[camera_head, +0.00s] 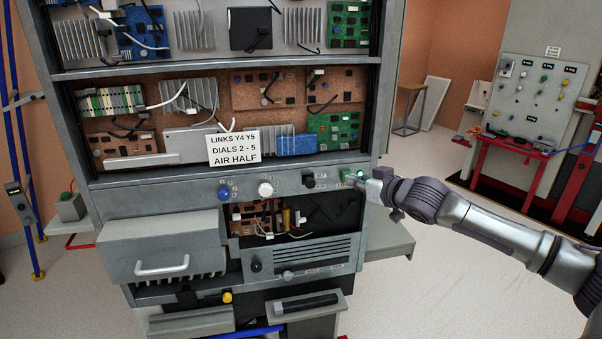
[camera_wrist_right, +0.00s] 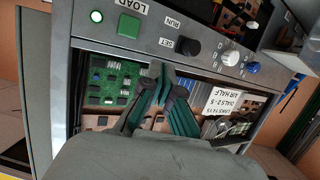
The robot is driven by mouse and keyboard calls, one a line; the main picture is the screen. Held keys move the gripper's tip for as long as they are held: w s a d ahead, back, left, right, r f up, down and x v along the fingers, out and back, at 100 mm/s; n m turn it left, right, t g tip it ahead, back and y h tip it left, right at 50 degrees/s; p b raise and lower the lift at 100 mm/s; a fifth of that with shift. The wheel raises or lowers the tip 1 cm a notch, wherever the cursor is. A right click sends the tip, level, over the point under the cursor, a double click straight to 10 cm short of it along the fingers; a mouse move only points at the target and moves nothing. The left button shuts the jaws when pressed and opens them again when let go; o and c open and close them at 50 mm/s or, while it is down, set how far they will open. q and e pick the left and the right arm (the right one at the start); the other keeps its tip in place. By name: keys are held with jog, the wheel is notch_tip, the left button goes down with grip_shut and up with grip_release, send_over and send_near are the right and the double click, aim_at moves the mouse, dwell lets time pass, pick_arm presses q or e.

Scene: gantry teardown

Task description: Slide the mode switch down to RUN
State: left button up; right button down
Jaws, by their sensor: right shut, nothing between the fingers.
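The mode switch is a black knob (camera_head: 308,181) on the grey control strip of the cabinet. In the right wrist view, which shows the panel upside down, the black knob (camera_wrist_right: 188,47) sits beside the SET label (camera_wrist_right: 163,42), with the RUN label (camera_wrist_right: 172,22) nearby. My right gripper (camera_head: 352,179) is at the right end of the strip, by the green button, to the right of the knob and apart from it. In the wrist view its fingertips (camera_wrist_right: 162,72) meet, with nothing held, near the strip's edge. My left gripper is out of view.
A white dial (camera_head: 265,189) and a blue dial (camera_head: 223,195) are left of the switch. A sign (camera_head: 234,148) hangs above the strip. Open floor lies right of the cabinet.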

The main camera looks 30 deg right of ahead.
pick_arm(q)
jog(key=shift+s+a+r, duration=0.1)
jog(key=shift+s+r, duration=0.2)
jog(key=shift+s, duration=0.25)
pick_arm(e)
jog(key=a+r+n+y, duration=0.1)
jog(key=a+r, duration=0.3)
jog(key=r, duration=0.1)
jog(key=shift+s+a+r, duration=0.15)
jog(key=shift+s+a, duration=0.15)
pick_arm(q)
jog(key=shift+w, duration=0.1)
pick_arm(e)
jog(key=shift+w+d, duration=0.1)
jog(key=p, duration=0.7)
send_over(309, 182)
jog(key=s+d, duration=0.1)
jog(key=s, duration=0.1)
jog(key=shift+f, duration=0.9)
jog(key=f, duration=0.3)
jog(key=shift+w+f+p, duration=0.15)
jog(key=shift+w+p, duration=0.2)
jog(key=shift+p, duration=0.05)
jog(key=shift+s+f, duration=0.1)
jog(key=shift+f, duration=0.55)
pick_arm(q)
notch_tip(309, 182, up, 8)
